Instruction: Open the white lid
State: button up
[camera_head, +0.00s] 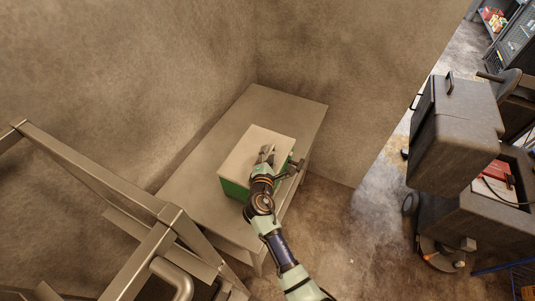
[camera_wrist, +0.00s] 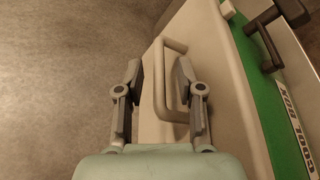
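A green box (camera_head: 234,189) with a white lid (camera_head: 243,152) sits on a bench, and the lid looks shut. In the wrist view the white lid (camera_wrist: 215,90) carries a pale loop handle (camera_wrist: 158,85). My gripper (camera_head: 267,153) is over the lid. In the wrist view my gripper (camera_wrist: 157,78) is open, with one finger on each side of the handle's long bar. I see a gap between each finger and the bar; whether the fingers reach down to its height I cannot tell. A dark latch or carry handle (camera_wrist: 268,45) shows on the green side.
The bench (camera_head: 192,205) has bare room around the box and stands against brown walls. A metal rail frame (camera_head: 125,185) is at the left front. Dark grey carts or bins (camera_head: 455,130) stand at the right, beyond a stretch of clear floor.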

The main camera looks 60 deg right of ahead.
jog(key=shift+w+d+f, duration=0.1)
jog(key=shift+w+d, duration=0.1)
jog(key=shift+d, duration=0.3)
grip_shut()
